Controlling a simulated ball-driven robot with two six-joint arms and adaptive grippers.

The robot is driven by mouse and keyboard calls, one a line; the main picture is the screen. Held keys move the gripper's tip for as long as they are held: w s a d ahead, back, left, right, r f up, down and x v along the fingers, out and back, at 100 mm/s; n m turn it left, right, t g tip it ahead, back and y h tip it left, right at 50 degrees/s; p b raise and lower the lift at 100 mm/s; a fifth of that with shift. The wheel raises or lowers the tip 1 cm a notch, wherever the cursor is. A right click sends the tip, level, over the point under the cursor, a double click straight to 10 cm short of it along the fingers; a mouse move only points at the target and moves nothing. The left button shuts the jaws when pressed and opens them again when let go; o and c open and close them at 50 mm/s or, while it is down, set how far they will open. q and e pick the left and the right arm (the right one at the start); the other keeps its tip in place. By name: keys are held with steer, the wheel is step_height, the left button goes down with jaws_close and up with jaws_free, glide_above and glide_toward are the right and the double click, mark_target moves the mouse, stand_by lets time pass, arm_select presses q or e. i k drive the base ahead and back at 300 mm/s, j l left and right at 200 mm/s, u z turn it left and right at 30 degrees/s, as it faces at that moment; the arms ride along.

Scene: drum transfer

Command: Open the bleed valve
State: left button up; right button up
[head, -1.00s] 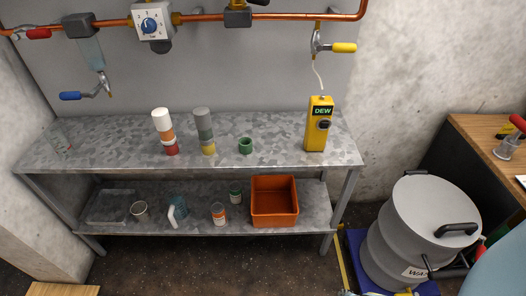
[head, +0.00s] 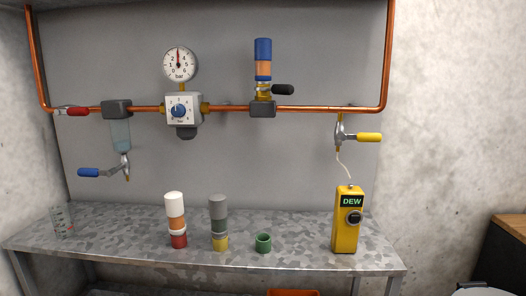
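Several small valves sit on the copper pipework, and I cannot tell from any label which is the bleed valve. A blue-handled valve (head: 103,172) hangs below a clear bowl (head: 120,136) at the left, its handle pointing left. A yellow-handled valve (head: 357,137) hangs below the pipe at the right, its handle pointing right, with a thin white hose (head: 343,165) down to a yellow DEW meter (head: 348,222). A red-handled valve (head: 74,111) lies along the pipe at the far left. A black-handled valve (head: 280,90) sits under a blue-topped cylinder (head: 263,58). Neither gripper is in view.
A round gauge (head: 180,64) stands above a regulator with a blue knob (head: 181,110). The metal bench (head: 120,240) carries a clear beaker (head: 63,222), a white-topped stack (head: 175,220), a grey-topped stack (head: 219,222) and a green ring (head: 263,243). Space before the wall panel is clear.

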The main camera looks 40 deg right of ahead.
mark_target(361, 137)
steer(key=z, duration=1.8)
